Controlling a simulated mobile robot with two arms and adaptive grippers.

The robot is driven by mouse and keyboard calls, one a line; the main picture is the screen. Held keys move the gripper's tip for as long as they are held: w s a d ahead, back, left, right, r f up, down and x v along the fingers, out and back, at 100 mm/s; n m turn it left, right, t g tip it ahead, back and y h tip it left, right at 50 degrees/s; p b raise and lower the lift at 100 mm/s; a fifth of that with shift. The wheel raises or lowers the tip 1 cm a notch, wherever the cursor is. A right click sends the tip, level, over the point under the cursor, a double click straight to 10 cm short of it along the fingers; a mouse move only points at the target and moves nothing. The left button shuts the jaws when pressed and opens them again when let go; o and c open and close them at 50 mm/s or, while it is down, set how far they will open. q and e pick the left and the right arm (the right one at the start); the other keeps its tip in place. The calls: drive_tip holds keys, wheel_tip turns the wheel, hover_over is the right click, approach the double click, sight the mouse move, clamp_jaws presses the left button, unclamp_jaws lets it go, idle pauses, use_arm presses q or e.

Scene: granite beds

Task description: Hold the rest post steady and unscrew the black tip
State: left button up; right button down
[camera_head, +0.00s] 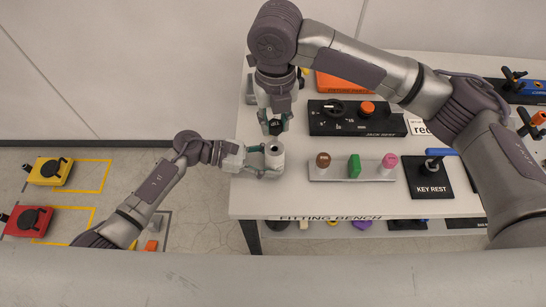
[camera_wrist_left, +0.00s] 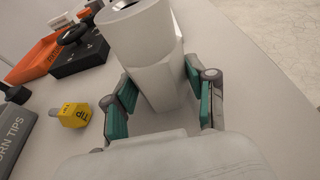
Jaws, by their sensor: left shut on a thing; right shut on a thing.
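The white rest post (camera_head: 274,161) stands upright near the left edge of the bench. My left gripper (camera_head: 264,152) is shut around it from the left. In the left wrist view the post (camera_wrist_left: 155,75) rises between the teal pads of this gripper (camera_wrist_left: 160,98), and its top shows a dark opening with no tip on it. My right gripper (camera_head: 275,120) comes down from above and is shut on the black tip (camera_head: 275,128). It holds the tip just behind the post's top, apart from it in the picture.
A yellow part marked TIP (camera_wrist_left: 75,115) lies near a grey WORN TIPS box (camera_wrist_left: 20,130). A black jack desk (camera_head: 350,126) stands right of my right gripper, with an orange tray (camera_head: 342,84) behind. A rack (camera_head: 337,177) with three coloured pieces stands right of the post.

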use_arm(q)
drive_tip(key=o, duration=1.4)
drive_tip(key=v, duration=1.2)
drive_tip(key=shift+d, duration=0.15)
